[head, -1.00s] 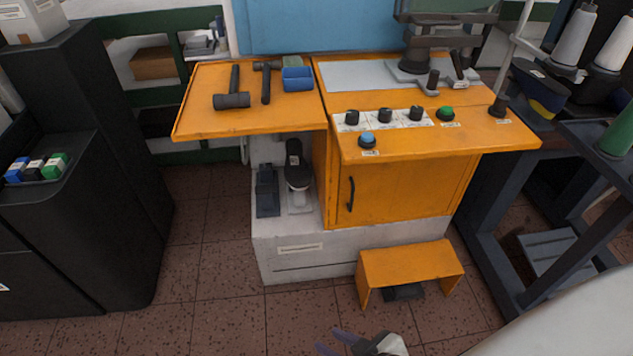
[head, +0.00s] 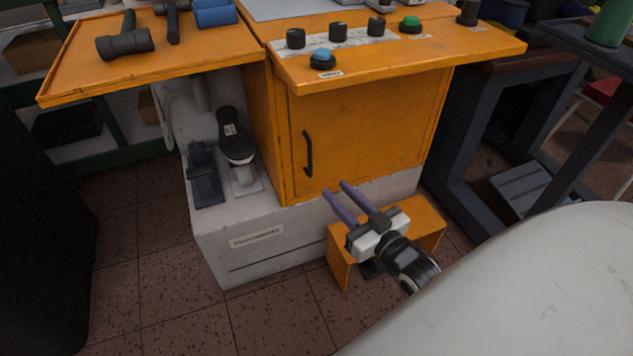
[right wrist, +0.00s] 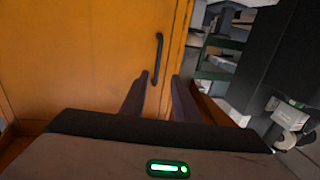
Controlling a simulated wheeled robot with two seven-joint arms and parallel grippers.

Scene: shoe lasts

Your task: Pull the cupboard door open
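The orange cupboard door (head: 360,135) is shut, under the orange worktop. Its dark vertical handle (head: 308,154) is near the door's left edge. My right gripper (head: 341,190) is in front of the door's lower part, below and to the right of the handle, with its two purple fingers apart and nothing between them. In the right wrist view the door (right wrist: 80,60) fills the left side, and the handle (right wrist: 158,58) stands just beyond the open fingers (right wrist: 158,82), apart from them. My left gripper is not in view.
An orange step (head: 415,215) stands on the floor under my right gripper. A white base (head: 260,240) carries the cupboard and a dark pedal (head: 236,145). The worktop edge with a blue button (head: 321,58) overhangs the door. Floor at the left is clear.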

